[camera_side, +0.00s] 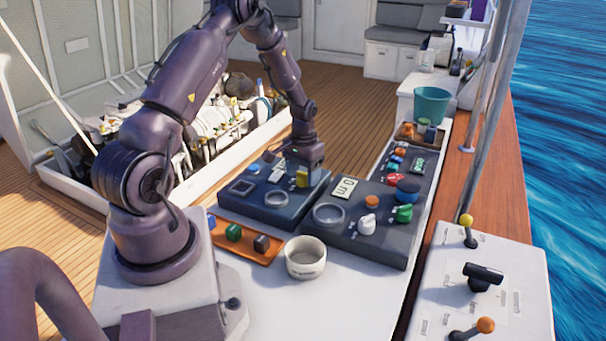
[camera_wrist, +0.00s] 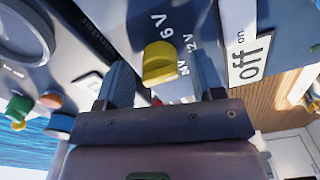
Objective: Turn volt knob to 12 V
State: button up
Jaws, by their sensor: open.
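The volt knob is a yellow knob (camera_wrist: 160,62) on a dark blue panel. Printed marks beside it include "6 V" and a partly covered one ending in "2 V". I cannot tell which mark it points at. In the side view the yellow knob (camera_side: 302,180) is at the panel's right part, partly behind my gripper (camera_side: 305,165). In the wrist view my gripper (camera_wrist: 164,76) is open, with one finger on each side of the knob and gaps between. The fingers point down at the panel.
An on/off plate (camera_wrist: 248,58) lies beside the knob. A second panel (camera_side: 345,238) with white, green, orange and blue controls stands to the right. An orange tray (camera_side: 262,258) with small blocks and a white bowl (camera_side: 305,262) are in front. A teal bucket (camera_side: 431,105) stands behind.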

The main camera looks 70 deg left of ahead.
aim_at(302, 173)
notch_tip(302, 173, up, 13)
jog(key=shift+f, duration=0.2)
dwell(0.3)
jog(key=s+d+r+m+t, duration=0.2)
jog(key=s+d+r, duration=0.2)
jog(key=d, duration=0.5)
jog(key=s+d+r+m+t, duration=0.1)
jog(key=s+d+r+m, duration=0.1)
jog(key=s+d+r, duration=0.2)
jog(key=s+d+r+m+t, duration=0.2)
jog(key=s+d+r, duration=0.2)
jog(key=d+r, duration=0.5)
jog(key=d, duration=0.6)
jog(key=shift+s+t, duration=0.3)
